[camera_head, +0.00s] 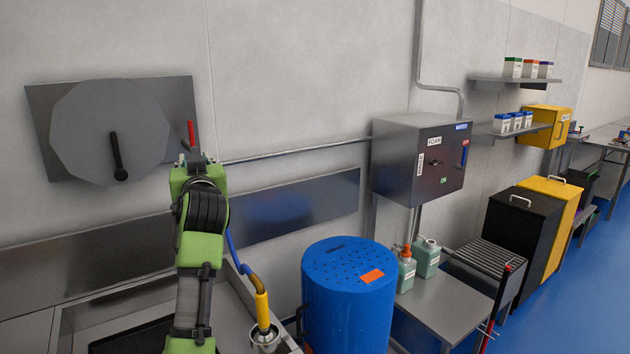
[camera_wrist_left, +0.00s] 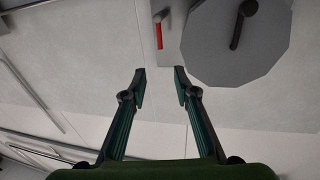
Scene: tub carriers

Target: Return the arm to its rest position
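My left arm (camera_head: 200,250), green and black, rises from the bottom of the head view in front of the wall. Its gripper (camera_head: 196,158) is at the arm's upper end, mostly hidden by the wrist. In the left wrist view the gripper (camera_wrist_left: 160,72) has its two fingers apart with nothing between them. Beyond the fingertips are a grey wall disc (camera_head: 105,140) with a black handle and a red lever (camera_head: 191,134); the disc (camera_wrist_left: 235,60) and lever (camera_wrist_left: 158,30) appear upside down in the wrist view. My right gripper is not in view.
A blue drum (camera_head: 350,300) stands right of the arm, beside a yellow-handled hose (camera_head: 262,308). A grey control box (camera_head: 400,160) hangs on the wall. A table (camera_head: 440,300) holds bottles. Black (camera_head: 520,240) and yellow bins stand farther right. Blue floor (camera_head: 590,290) is clear at right.

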